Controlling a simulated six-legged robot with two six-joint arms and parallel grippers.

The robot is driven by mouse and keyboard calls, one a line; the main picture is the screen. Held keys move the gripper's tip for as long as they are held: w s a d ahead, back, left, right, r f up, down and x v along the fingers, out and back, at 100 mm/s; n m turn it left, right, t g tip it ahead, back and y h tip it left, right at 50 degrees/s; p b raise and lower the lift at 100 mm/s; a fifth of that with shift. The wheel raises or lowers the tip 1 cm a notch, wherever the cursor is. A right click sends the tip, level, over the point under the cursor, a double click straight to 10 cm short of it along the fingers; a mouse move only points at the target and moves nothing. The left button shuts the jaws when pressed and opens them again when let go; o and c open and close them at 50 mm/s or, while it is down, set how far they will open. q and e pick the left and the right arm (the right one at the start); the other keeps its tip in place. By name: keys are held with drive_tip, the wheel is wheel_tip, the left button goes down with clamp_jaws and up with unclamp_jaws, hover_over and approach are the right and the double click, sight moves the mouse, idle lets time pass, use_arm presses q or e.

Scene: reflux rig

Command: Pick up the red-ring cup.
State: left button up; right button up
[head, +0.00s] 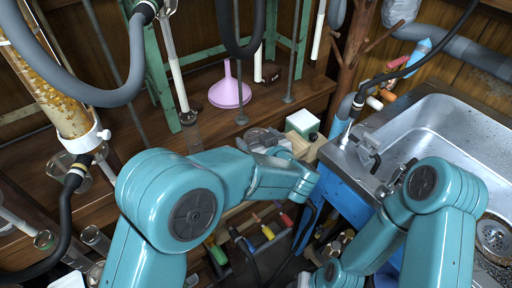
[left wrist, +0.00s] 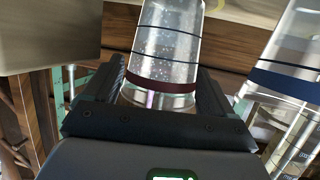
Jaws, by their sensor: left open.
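The red-ring cup (left wrist: 165,50) is a clear cup with a dark red band and thin dark lines, in the left wrist view. My left gripper (left wrist: 162,82) is open, with one dark finger on each side of the cup's banded end. I cannot tell whether either finger touches it. In the head view my left gripper (head: 268,143) is small and partly hidden by its own wrist, among clear vessels on the bench. My right arm shows at the right of the head view, but its gripper is not in view.
A clear cup with a blue band (left wrist: 285,83) stands close to the right of the left gripper. A pink funnel (head: 230,90) and a white-topped green box (head: 302,122) are nearby. The metal sink (head: 440,125) lies at the right.

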use_arm(q)
drive_tip(key=c, duration=0.8)
drive_tip(key=shift+o, duration=0.2)
drive_tip(key=shift+r, duration=0.2)
